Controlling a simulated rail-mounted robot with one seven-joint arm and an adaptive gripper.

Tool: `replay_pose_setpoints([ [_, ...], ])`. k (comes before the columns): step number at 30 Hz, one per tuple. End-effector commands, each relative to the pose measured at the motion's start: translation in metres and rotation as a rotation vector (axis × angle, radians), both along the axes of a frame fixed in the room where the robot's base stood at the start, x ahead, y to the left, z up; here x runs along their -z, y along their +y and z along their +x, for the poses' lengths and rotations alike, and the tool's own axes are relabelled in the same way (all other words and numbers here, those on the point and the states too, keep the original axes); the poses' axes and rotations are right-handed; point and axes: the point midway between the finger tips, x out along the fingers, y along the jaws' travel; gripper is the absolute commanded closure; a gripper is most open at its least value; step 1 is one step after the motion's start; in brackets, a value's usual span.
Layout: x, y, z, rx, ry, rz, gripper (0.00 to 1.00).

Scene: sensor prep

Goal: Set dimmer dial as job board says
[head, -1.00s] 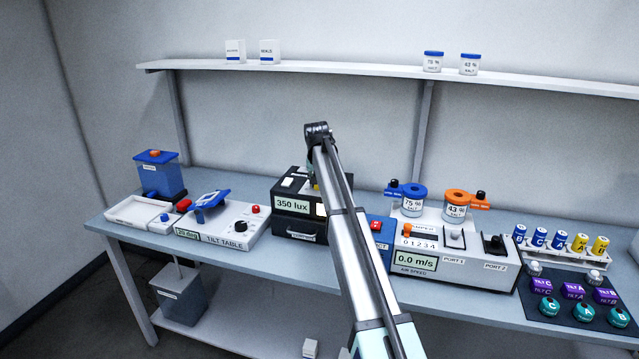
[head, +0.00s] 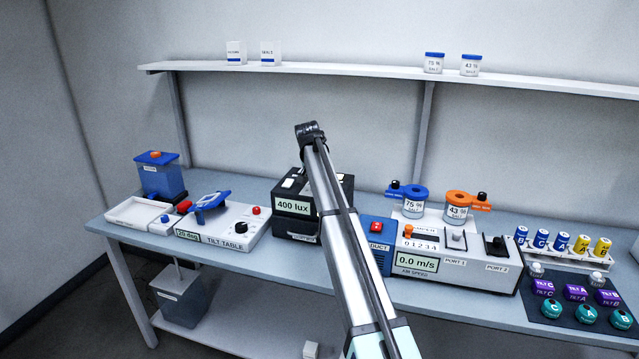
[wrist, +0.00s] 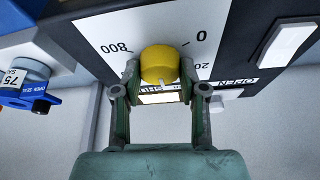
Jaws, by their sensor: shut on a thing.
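The dimmer dial (wrist: 159,65) is a yellow knob on a white scale plate in the wrist view. The marks 800, 0 and part of a 20-something number show around it. My gripper (wrist: 160,83) is shut on the dial, one finger on each side. The black light box (head: 336,192) carries the dial, which my arm hides in the head view. Its display (head: 293,206) reads 400 lux. No job board can be made out in these frames.
A tilt table (head: 235,225) stands left of the light box. An air speed unit (head: 417,263) reading 0.0 m/s stands to its right, with 75 % and 43 % salt jars. A white switch (wrist: 286,45) shows beside the dial plate.

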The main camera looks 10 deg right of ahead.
Motion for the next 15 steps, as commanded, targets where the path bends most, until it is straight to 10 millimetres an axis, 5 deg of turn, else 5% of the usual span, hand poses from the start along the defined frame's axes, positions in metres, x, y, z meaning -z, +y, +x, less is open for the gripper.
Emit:
replay_pose_setpoints([
  [2,0.0011,0.0,-0.0009,0.0,0.003,0.001,0.93],
  [3,0.0011,0.0,-0.0009,0.0,0.003,0.001,0.54],
  [5,0.0012,0.0,-0.0009,-0.001,0.003,0.001,0.33],
  [15,-0.0005,0.0002,-0.0006,-0.001,0.001,0.0,0.33],
])
